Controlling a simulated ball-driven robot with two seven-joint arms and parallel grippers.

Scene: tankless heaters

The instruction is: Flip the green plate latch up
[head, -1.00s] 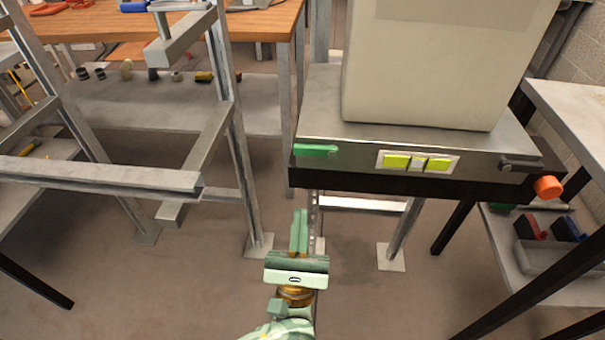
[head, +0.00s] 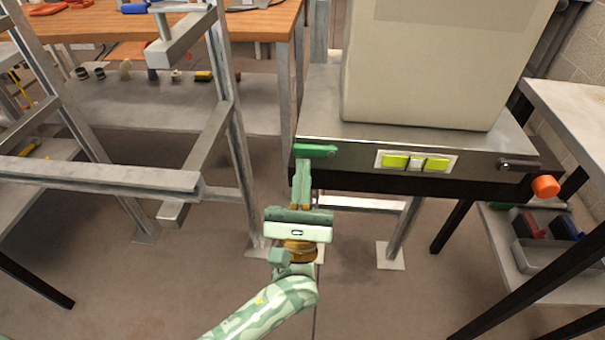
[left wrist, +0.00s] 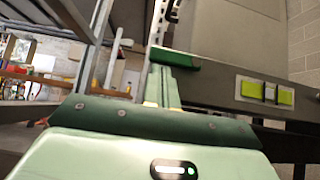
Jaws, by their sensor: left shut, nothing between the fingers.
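The green plate latch (head: 315,151) is a short green bar lying flat along the left end of the grey metal front plate (head: 350,154). The latch also shows in the left wrist view (left wrist: 176,58). My left gripper (head: 302,166) is shut and empty, pointing up, with its tips just under the left part of the latch. In the left wrist view its fingers (left wrist: 160,72) overlap the latch's lower left part; I cannot tell whether they touch it. My right gripper is not in view.
A large beige box (head: 440,70) stands on the metal shelf. A metal frame (head: 100,174) stands at the left. The floor below is clear.

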